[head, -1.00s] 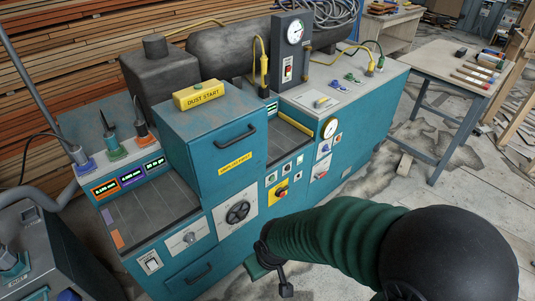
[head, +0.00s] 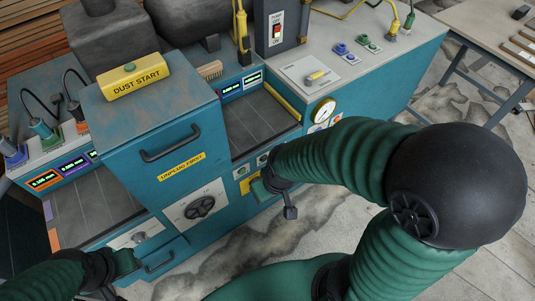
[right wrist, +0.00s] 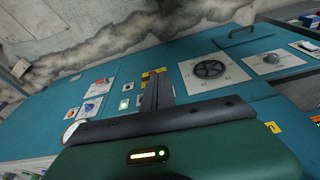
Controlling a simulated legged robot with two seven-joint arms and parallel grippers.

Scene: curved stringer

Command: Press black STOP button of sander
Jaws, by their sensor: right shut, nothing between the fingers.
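The sander (head: 150,140) is a teal machine with a front panel of small controls. My right gripper (head: 258,190) is in front of this panel and covers part of a yellow switch plate (head: 243,184). Small square button plates (head: 262,160) show just above it. In the right wrist view my fingers (right wrist: 157,88) are shut and empty, pointing at the panel and overlapping the yellow plate (right wrist: 153,73). Pale button plates (right wrist: 124,103) lie left of the fingers. I cannot make out which button is the black STOP. My left gripper (head: 128,262) is low at the left; its jaws are unclear.
Concrete floor (head: 290,225) is open in front.

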